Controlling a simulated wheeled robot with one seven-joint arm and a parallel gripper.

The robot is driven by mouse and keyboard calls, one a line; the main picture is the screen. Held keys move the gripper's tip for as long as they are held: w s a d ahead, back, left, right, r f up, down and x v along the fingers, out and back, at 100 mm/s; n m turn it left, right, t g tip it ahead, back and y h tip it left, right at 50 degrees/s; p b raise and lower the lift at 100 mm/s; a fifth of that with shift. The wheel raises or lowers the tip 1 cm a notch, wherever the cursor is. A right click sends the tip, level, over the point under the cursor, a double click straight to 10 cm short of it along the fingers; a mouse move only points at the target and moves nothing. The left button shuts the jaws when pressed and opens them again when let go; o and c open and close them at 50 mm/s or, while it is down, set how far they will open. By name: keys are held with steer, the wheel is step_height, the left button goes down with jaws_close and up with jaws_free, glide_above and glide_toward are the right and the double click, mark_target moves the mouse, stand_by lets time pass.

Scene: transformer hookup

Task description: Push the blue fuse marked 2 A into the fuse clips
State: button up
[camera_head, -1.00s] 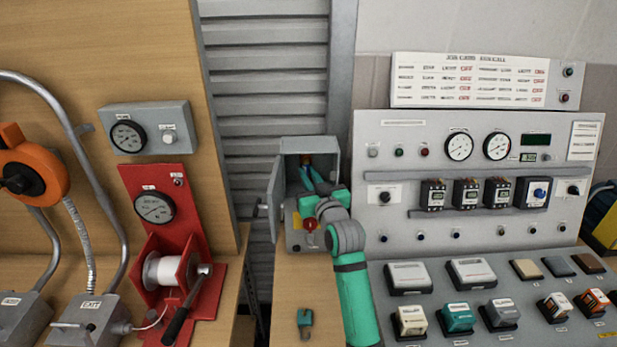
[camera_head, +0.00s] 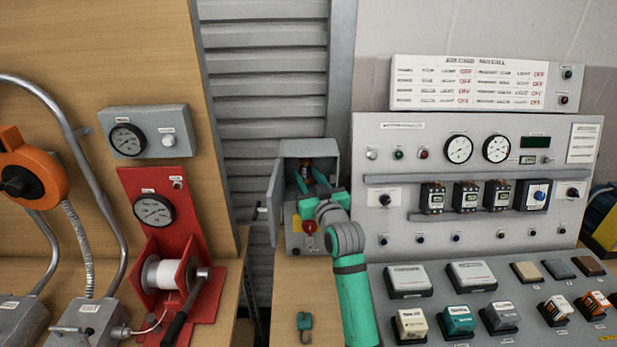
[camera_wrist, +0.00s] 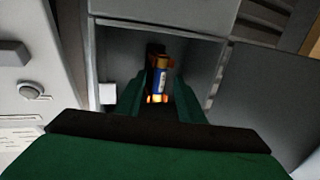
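The blue fuse (camera_wrist: 160,80) with copper-coloured end caps stands upright inside the open grey box (camera_head: 331,158), against the back wall. Its marking is too small to read. A dark fitting shows behind its upper cap; the fuse clips are mostly hidden, and I cannot tell how deep the fuse sits in them. In the head view the fuse (camera_head: 304,172) is a small spot between my fingers. My gripper (camera_wrist: 159,100) reaches into the box with its two green fingers spread, one on each side of the fuse, with a gap to it. My gripper (camera_head: 311,183) looks open in the head view too.
The box door (camera_head: 274,203) is swung open at the left. A red knob (camera_head: 310,227) sits on the box's lower front. A small teal padlock-like object (camera_head: 304,322) lies on the bench. The control panel (camera_head: 480,235) stands close at the right of my arm.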

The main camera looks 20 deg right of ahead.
steer(key=s, duration=0.2)
steer(key=s+a, duration=0.1)
steer(key=s, duration=0.1)
steer(key=shift+s+a, duration=0.15)
steer(key=shift+s, duration=0.1)
steer(key=shift+s, duration=0.1)
stand_by(0.3)
steer(key=s, duration=1)
steer(key=shift+s, duration=0.4)
steer(key=shift+w, duration=0.1)
